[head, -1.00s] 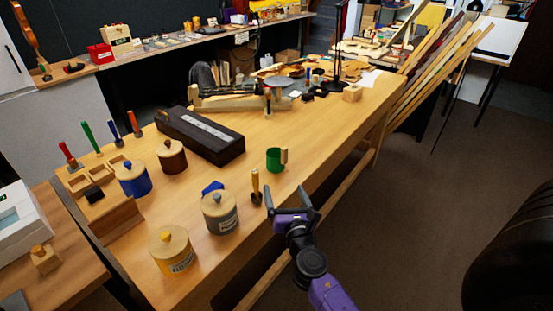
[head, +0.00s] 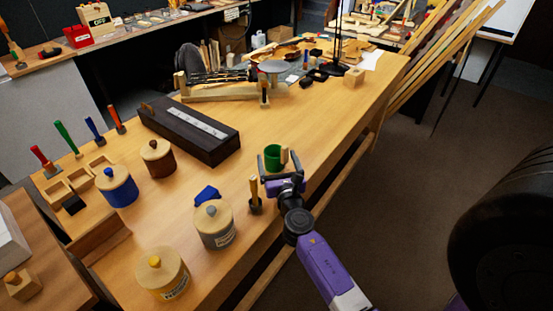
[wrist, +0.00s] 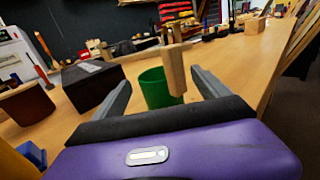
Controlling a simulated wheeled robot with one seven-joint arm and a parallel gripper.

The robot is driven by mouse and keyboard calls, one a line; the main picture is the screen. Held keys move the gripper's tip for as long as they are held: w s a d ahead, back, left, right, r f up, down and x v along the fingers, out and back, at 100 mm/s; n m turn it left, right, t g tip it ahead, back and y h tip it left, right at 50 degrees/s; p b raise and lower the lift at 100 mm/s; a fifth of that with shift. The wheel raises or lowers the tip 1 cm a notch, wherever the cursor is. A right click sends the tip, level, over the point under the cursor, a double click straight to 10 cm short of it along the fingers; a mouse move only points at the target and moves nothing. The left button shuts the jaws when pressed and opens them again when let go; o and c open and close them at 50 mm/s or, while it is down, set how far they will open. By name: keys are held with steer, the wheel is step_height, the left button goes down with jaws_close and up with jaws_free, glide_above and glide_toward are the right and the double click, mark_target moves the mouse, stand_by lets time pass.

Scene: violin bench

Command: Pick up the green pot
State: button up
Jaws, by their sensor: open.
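The green pot (head: 272,155) stands upright on the wooden bench near its right edge. It has a pale wooden handle (head: 284,155) on its right side. In the wrist view the green pot (wrist: 157,88) is ahead between my two fingers, with the wooden handle (wrist: 175,72) facing me and covering part of it. My gripper (head: 282,168) is open and empty, at the near side of the pot; it also shows in the wrist view (wrist: 160,90). I cannot tell whether the fingers reach around the pot.
A wooden-handled tool (head: 255,195) stands just left of my gripper. A grey lidded jar (head: 215,226), a blue jar (head: 119,188) and a yellow-knobbed jar (head: 160,275) stand further left. A long black box (head: 190,135) lies behind.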

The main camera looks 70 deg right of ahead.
mark_target(273, 146)
steer(key=shift+x, duration=2)
steer(key=shift+c, duration=0.5)
